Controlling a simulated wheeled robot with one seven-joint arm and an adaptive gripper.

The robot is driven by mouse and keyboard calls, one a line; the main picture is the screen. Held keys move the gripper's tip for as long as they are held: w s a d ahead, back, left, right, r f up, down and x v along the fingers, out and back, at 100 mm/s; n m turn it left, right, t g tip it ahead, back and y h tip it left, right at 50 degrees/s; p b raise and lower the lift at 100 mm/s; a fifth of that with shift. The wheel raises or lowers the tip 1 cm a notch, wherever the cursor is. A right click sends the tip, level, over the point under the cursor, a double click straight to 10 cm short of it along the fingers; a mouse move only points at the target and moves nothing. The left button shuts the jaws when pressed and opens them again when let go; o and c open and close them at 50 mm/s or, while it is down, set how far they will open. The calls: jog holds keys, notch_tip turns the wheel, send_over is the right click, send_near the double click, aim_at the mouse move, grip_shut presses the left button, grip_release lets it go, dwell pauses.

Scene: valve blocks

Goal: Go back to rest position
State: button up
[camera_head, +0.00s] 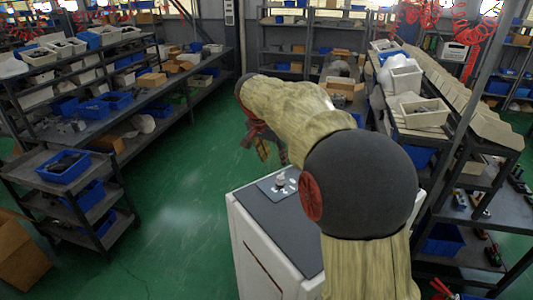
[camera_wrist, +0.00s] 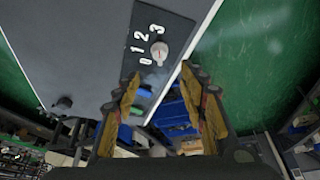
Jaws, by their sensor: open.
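A white cabinet (camera_head: 250,245) with a dark grey top stands in front of me. On its top is a dark plate (camera_wrist: 172,27) with a pale round knob (camera_wrist: 159,50) and the white marks 0, 1, 2 and 3 beside it. The knob also shows in the head view (camera_head: 281,180). My gripper (camera_wrist: 161,76) is open, with its two yellow-brown fingers apart and nothing held between them. In the head view my gripper (camera_head: 272,150) hangs near the cabinet's far edge, partly hidden by my arm. The knob is apart from the fingers.
A small dark knob-like part (camera_wrist: 63,103) sits near the cabinet's edge. Shelves with blue and white bins stand at left (camera_head: 75,120) and right (camera_head: 420,115), and a rack (camera_head: 300,45) at the back. The green floor (camera_head: 185,190) left of the cabinet is clear.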

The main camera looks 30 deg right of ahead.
jog(key=shift+a, duration=0.1)
jog(key=s+a+f+n+t+y+b, duration=0.1)
jog(key=s+a+f+n+b, duration=0.3)
jog(key=s+a+b, duration=0.3)
jog(key=s+a+f+n+t+y+b, duration=0.1)
jog(key=s+a+f+n+b, duration=0.25)
jog(key=s+a, duration=0.45)
jog(key=s+a+f+n+t+y+b, duration=0.1)
jog(key=s+a+f+n+b, duration=0.5)
jog(key=s+f, duration=0.8)
jog(key=a+y+b, duration=0.1)
jog(key=a+b, duration=0.1)
jog(key=a, duration=0.1)
jog(key=shift+a+f+t+b, duration=0.15)
jog(key=shift+f+t+b, duration=0.25)
